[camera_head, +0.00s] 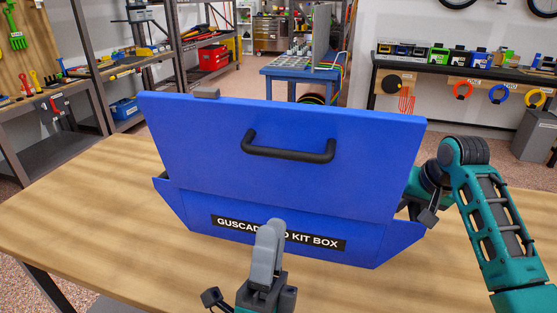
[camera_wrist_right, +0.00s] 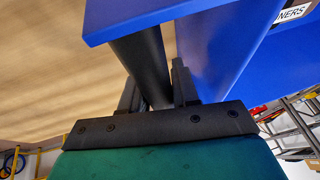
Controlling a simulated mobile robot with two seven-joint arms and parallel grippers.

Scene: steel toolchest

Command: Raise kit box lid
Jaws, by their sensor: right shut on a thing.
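The blue kit box (camera_head: 205,217) stands on the wooden table, with a white-on-black label on its front. Its blue lid (camera_head: 200,140) stands steeply tilted up, its outer face and black handle (camera_head: 288,152) towards me. The box interior is hidden. My left gripper (camera_head: 268,232) is in front of the label, below the handle and apart from it; its finger gap cannot be made out. My right gripper is at the box's right side, partly hidden in the head view. In the right wrist view, the right gripper (camera_wrist_right: 157,90) is shut on a black bar (camera_wrist_right: 143,62) beside blue panels.
The wooden table (camera_head: 75,230) is clear to the left of the box. A small grey block (camera_head: 207,92) shows at the lid's top left edge. Behind are a blue workbench (camera_head: 300,70), metal shelving on the left and a dark shelf of tools (camera_head: 460,65) on the right.

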